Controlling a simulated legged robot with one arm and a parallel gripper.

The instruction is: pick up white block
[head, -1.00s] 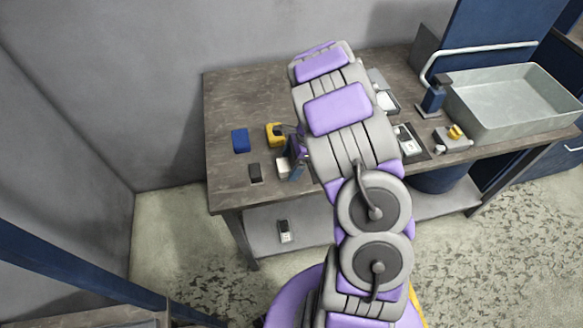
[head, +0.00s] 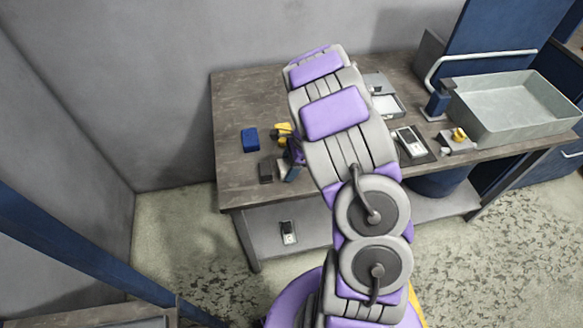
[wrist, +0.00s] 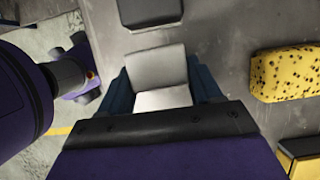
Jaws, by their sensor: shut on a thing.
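The white block (wrist: 160,72) sits between the two blue fingers of my gripper (wrist: 162,88) in the wrist view. The fingers press on its left and right sides, and its near part is hidden by the gripper body. In the head view my gripper (head: 291,168) is low over the front left of the workbench, just right of a dark block. There the white block is mostly hidden by the gripper. I cannot tell whether it touches the bench top.
The dark block (wrist: 150,12) lies just beyond the white block. A yellow sponge (wrist: 287,73) is to the right. A blue block (head: 250,139) lies further back on the workbench (head: 240,95). A grey basin (head: 515,105) stands at the right. The bench's left back is clear.

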